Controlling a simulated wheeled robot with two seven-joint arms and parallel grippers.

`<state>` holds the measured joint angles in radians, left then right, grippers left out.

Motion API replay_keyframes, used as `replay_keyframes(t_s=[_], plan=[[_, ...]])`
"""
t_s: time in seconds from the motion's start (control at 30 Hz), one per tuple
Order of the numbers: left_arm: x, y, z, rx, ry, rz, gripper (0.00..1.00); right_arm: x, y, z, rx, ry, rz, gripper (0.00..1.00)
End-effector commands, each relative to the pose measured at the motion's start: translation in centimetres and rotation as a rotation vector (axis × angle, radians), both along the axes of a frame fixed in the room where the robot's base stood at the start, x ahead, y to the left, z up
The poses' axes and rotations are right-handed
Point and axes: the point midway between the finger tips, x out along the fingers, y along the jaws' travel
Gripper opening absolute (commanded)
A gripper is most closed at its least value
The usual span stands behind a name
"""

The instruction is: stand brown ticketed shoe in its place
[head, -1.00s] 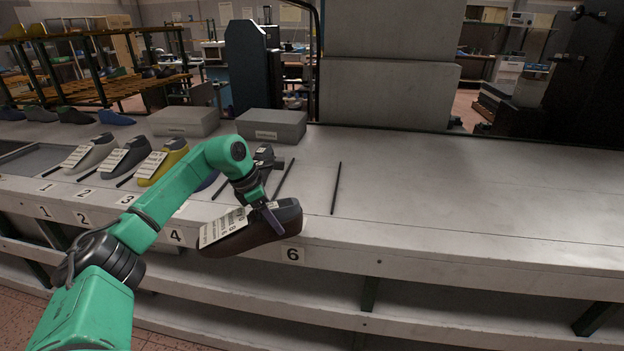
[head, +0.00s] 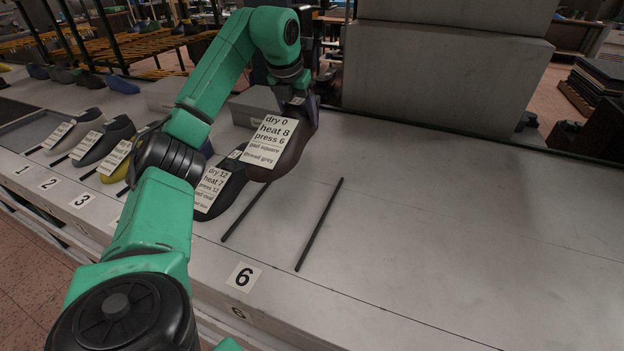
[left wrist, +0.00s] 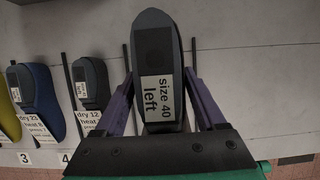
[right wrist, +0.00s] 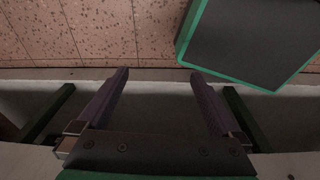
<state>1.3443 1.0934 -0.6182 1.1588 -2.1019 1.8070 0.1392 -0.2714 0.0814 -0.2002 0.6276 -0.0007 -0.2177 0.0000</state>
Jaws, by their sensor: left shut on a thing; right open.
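The brown shoe (head: 292,150) carries a white ticket (head: 272,141) reading dry 0, heat 8, press 6. My left gripper (head: 300,102) is shut on it, toe toward the bench front. In the left wrist view the shoe (left wrist: 157,50) is upright between the fingers, with a label reading size 40 left. Two black divider rods (head: 320,225) (head: 246,212) lie on the bench behind the 6 label (head: 243,276). In the left wrist view the shoe appears between the rods; its height above the bench is unclear. My right gripper (right wrist: 160,75) is open and empty.
A black ticketed shoe (head: 228,185) stands just left of the brown one, close in the head view. Further left are a yellow shoe (head: 112,165) and others behind number labels. A grey box (head: 250,105) lies behind. The bench's right side is clear.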

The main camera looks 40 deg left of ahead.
Motion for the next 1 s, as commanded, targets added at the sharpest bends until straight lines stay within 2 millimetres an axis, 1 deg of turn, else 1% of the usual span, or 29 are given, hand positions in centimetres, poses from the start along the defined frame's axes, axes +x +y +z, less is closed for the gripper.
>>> replay_keyframes(t_s=[0.07, 0.17, 0.2, 0.3, 0.4, 0.5, 0.6, 0.67, 0.8, 0.9, 1.0], plan=[[-0.1, 0.2, -0.8, 0.001, 0.001, 0.010, 0.00, -0.9, -0.1, -0.3, -0.001, 0.014, -0.001, 1.00], [-0.2, 0.2, -3.5, 0.002, 0.006, 0.010, 0.00, -2.5, -0.2, -0.8, -0.003, 0.039, -0.001, 1.00], [-0.2, 0.2, -4.7, 0.002, 0.007, 0.008, 0.00, -3.2, -0.2, -0.9, -0.003, 0.049, -0.002, 1.00], [-0.3, 0.1, -7.7, 0.001, 0.007, 0.008, 0.00, -4.0, -0.3, -0.9, -0.005, 0.063, -0.002, 1.00], [-0.3, 0.1, -10.7, 0.001, 0.007, 0.006, 0.00, -3.9, -0.3, -0.7, -0.005, 0.062, -0.002, 1.00], [-0.3, 0.1, -13.4, 0.000, 0.005, 0.006, 0.00, -3.2, -0.2, -0.3, -0.004, 0.049, -0.002, 1.00], [-0.3, 0.1, -15.1, -0.001, 0.002, 0.006, 0.00, -2.1, -0.1, 0.0, -0.002, 0.032, -0.002, 1.00], [-0.2, 0.1, -15.8, 0.000, 0.000, 0.006, 0.00, -1.8, -0.1, 0.1, -0.001, 0.026, -0.002, 1.00], [-0.3, 0.0, -18.1, -0.001, 0.003, 0.006, 0.00, -1.9, -0.1, 0.6, -0.001, 0.027, -0.002, 1.00], [-0.3, 0.0, -19.4, -0.002, -0.002, 0.006, 0.00, -2.2, -0.1, 0.7, -0.001, 0.033, -0.002, 1.00], [-0.2, 0.0, -19.7, -0.001, -0.004, 0.006, 0.00, -2.4, 0.0, 0.6, -0.001, 0.037, -0.002, 1.00]])
